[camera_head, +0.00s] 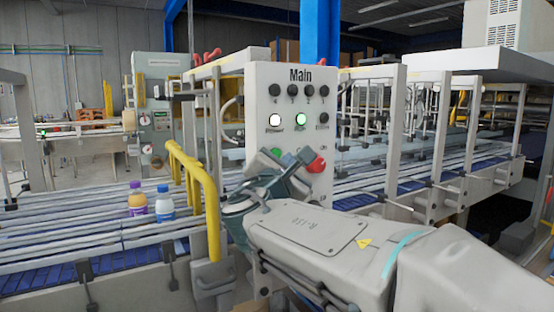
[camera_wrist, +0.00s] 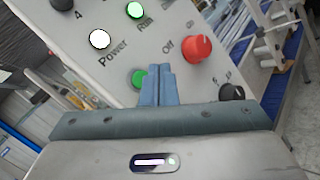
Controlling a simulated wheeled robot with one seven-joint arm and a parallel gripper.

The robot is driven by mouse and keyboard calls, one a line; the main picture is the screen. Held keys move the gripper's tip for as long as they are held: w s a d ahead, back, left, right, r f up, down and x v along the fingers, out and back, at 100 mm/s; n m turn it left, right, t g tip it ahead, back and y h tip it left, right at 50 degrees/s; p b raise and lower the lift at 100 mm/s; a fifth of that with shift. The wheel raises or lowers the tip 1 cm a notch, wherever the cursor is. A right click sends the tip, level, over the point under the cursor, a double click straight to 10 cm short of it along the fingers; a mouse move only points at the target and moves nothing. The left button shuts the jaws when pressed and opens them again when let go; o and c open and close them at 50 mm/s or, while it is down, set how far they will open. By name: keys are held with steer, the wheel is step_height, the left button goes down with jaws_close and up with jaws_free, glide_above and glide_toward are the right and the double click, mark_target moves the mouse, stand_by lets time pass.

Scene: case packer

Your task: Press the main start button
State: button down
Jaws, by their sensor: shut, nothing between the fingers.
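The grey control panel labelled "Main" (camera_head: 291,100) stands upright in the middle of the head view. Its green button (camera_head: 277,152) shows just above my gripper (camera_head: 284,162). In the wrist view, the green button (camera_wrist: 138,77) is partly hidden behind the left side of my gripper's fingers (camera_wrist: 158,70). The fingers are together and empty, pointing at the panel. Whether they touch it I cannot tell. The white Power lamp (camera_wrist: 99,39) and green Run lamp (camera_wrist: 134,9) are lit.
A red knob (camera_wrist: 197,48) sits right of the fingers, and a black knob (camera_wrist: 232,92) is lower right. A yellow rail (camera_head: 198,180) stands left of the panel. Two bottles (camera_head: 138,200) stand on the conveyor (camera_head: 100,262) at left.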

steer(key=shift+s+d+b, duration=0.2)
steer(key=shift+s+d, duration=0.25)
steer(key=shift+s, duration=0.2)
steer(key=shift+s+d+b, duration=0.2)
steer(key=shift+s+d, duration=0.2)
steer(key=shift+s, duration=0.2)
steer(key=s+d+f+m+g+h, duration=0.1)
steer(key=s+d+f+m+g, duration=0.35)
steer(key=d+f+m, duration=0.45)
steer(key=s+d+f+m+g+h, duration=0.1)
steer(key=s+d+f+m+g, duration=0.4)
steer(key=d+f, duration=0.45)
steer(key=s+a+f+m+g+y, duration=0.3)
steer(key=s+f+m+g+y, duration=0.2)
steer(key=s+f+m, duration=0.7)
step_height(320, 180, down, 4)
steer(key=shift+s+f+g+y, duration=0.1)
steer(key=shift+s+g+y, duration=0.3)
steer(key=shift+s+g, duration=0.45)
